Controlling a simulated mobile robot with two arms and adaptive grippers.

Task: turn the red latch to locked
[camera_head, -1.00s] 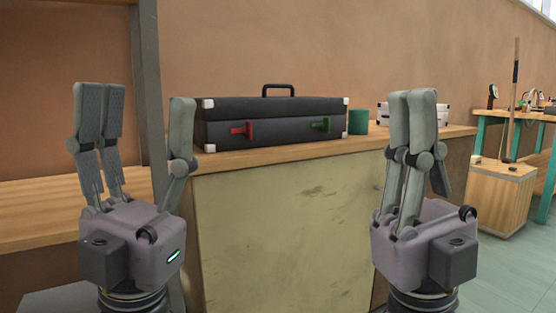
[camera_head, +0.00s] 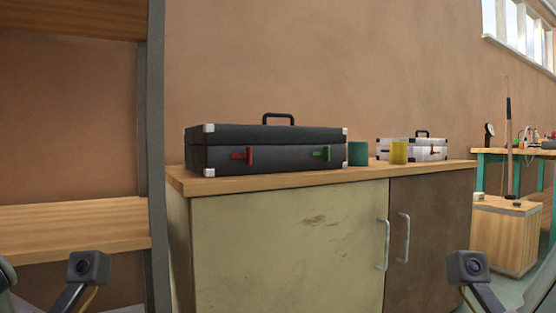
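The red latch (camera_head: 243,155) is on the front of a black case (camera_head: 275,135) with silver corners, left of the green latch (camera_head: 321,154). It points sideways, with its knob near its right end. The case stands shut on the wooden top of a cabinet (camera_head: 290,240). My grippers are out of view. Parts of my left and right arms show at the lower left and lower right edges, well away from the case.
A teal cup (camera_head: 358,153), a yellow cup (camera_head: 398,153) and a small silver case (camera_head: 426,149) stand right of the black case. A shelf post (camera_head: 153,160) rises at the left. Cabinet door handles (camera_head: 404,237) stick out in front. A wooden crate (camera_head: 508,235) stands at the right.

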